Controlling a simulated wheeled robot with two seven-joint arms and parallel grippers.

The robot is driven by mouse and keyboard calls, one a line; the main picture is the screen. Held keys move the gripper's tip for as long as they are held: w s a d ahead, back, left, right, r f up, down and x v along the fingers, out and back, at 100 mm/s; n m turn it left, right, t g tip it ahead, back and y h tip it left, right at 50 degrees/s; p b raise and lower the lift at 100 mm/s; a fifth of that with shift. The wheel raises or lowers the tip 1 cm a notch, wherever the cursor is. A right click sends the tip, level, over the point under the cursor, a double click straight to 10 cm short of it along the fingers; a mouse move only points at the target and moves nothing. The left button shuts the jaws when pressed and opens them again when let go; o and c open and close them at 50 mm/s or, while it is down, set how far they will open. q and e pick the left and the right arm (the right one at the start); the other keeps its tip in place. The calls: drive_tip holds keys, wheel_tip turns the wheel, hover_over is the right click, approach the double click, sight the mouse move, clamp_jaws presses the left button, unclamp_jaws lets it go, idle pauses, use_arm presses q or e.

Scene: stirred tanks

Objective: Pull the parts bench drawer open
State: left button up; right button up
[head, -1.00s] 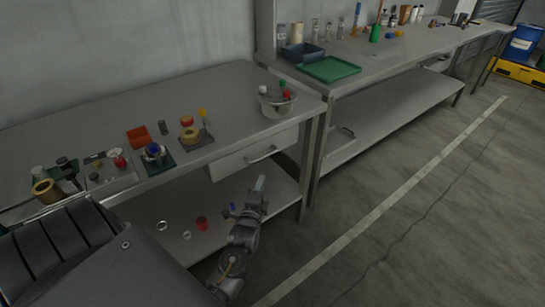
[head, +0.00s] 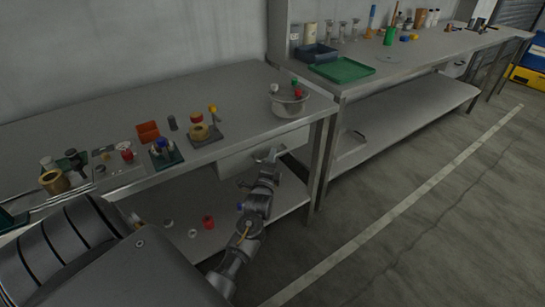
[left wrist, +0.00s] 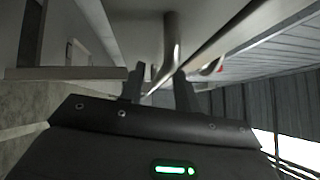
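The parts bench (head: 95,116) stands on the left in the head view. Its pale drawer front (head: 236,161) sits under the right part of the bench top and looks shut. My left gripper (head: 266,157) is at the drawer's handle and hides most of it. In the left wrist view, the curved grey handle (left wrist: 171,38) runs down between the two dark fingers of my left gripper (left wrist: 159,76). The fingers are spread, with space beside the bar. I cannot tell whether either finger touches it. My right gripper is not in view.
A metal pot (head: 289,103) stands on the bench top above the drawer. Small parts and holders stand further left. A lower shelf (head: 178,202) holds a red piece (head: 208,222) and small rings. A second bench (head: 400,70) stands to the right. The floor in front is clear.

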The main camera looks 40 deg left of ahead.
use_arm(q)
drive_tip(key=shift+w+a+r, duration=0.1)
drive_tip(key=shift+w+a, duration=0.2)
drive_tip(key=shift+w, duration=0.25)
clamp_jaws()
